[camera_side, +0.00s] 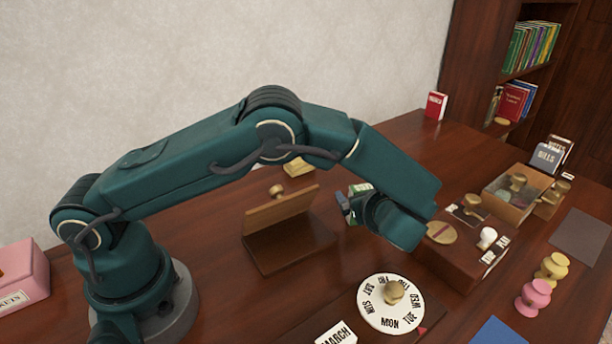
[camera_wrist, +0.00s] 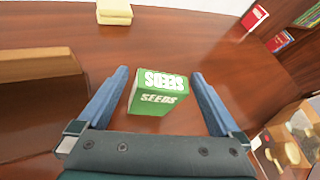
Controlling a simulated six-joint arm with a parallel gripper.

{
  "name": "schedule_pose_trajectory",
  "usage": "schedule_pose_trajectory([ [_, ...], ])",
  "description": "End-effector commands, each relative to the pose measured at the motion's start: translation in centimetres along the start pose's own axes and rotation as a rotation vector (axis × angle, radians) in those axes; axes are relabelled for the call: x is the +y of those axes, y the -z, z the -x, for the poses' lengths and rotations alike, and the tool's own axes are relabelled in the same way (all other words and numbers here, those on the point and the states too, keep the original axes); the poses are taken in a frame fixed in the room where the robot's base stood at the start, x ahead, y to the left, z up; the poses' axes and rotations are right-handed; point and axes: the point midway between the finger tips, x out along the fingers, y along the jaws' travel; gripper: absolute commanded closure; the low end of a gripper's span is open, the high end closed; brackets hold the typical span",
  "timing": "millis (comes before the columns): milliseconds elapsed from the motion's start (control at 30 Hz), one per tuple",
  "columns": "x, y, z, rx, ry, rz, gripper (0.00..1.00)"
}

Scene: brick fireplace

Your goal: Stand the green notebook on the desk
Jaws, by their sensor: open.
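The green notebook (camera_wrist: 158,92), with white "SEEDS" lettering on two faces, is on the brown desk (camera_wrist: 60,120) between my fingers in the wrist view. My gripper (camera_wrist: 159,78) is open, with one blue finger on each side of the notebook and a visible gap to each. In the side view a small green and white part of the notebook (camera_side: 362,188) shows behind my gripper (camera_side: 354,210), which hides the rest. I cannot tell for sure whether the notebook stands or lies flat.
A wooden holder (camera_side: 282,210) stands left of my gripper. A day dial (camera_side: 376,318) lies in front. A brown box (camera_side: 455,262) with a white knob and an open tray (camera_side: 515,210) are at right. A red book (camera_side: 435,106) stands at the back.

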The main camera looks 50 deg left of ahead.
Motion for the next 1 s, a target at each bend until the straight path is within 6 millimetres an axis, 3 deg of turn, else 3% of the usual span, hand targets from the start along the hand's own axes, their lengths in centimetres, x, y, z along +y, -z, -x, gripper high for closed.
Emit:
schedule_pose_trajectory([
  [167, -0.1, -0.2, 1.3, 0.0, 0.004, 0.0, 0.0],
  [500, -0.2, -0.1, 8.2, 0.002, 0.006, 0.001, 0.0],
  [700, -0.1, -0.2, 11.1, 0.001, 0.003, 0.001, 0.0],
  [867, 0.0, -0.5, 12.0, 0.01, -0.008, 0.015, 0.0],
  [1000, 1.1, -2.4, 11.6, 0.081, -0.069, 0.118, 0.0],
])
